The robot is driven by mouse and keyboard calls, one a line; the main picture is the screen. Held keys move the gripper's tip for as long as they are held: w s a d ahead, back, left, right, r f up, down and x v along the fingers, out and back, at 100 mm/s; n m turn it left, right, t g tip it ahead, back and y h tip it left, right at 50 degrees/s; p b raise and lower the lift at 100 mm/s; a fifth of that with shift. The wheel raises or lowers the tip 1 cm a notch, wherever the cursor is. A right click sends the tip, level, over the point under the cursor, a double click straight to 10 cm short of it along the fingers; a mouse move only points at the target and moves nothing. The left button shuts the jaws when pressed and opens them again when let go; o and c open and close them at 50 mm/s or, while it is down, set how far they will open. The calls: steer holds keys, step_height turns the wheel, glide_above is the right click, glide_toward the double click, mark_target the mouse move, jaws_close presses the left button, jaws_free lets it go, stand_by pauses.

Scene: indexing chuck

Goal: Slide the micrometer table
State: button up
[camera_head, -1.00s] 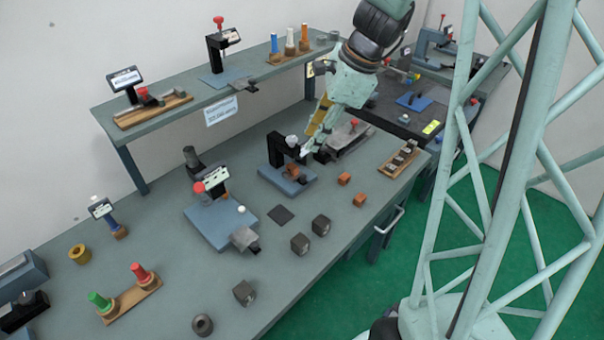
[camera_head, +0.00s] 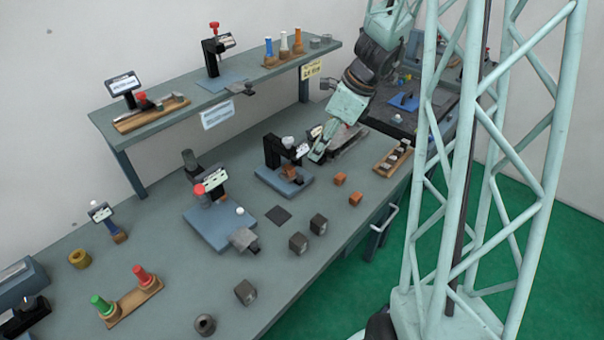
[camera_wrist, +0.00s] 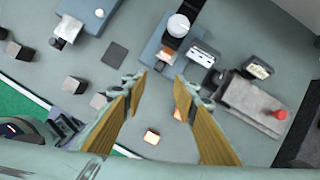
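My gripper (camera_wrist: 160,86) is open and empty in the wrist view, its two yellow-sided fingers spread above the bench. In the head view my gripper (camera_head: 318,152) is between the blue-based stand and the grey slide plate; its fingertips are partly hidden there. The blue-based stand (camera_head: 296,184) has a black column, a white knob, a small display and an orange block. It shows at the top of the wrist view (camera_wrist: 160,48). The grey slide plate with a red knob (camera_wrist: 255,106) lies to its right. I cannot tell which of these is the micrometer table.
Another blue-based stand (camera_head: 207,236) with a red knob and grey block is to the left. Dark cubes (camera_head: 298,242) and orange blocks (camera_head: 355,198) lie near the front edge. A wooden rack (camera_head: 381,163) stands at the right. A raised shelf (camera_head: 160,120) runs along the back.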

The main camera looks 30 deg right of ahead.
mark_target(300, 176)
steer(key=shift+b+x, duration=2.05)
steer(key=shift+x, duration=4.8)
jaws_close()
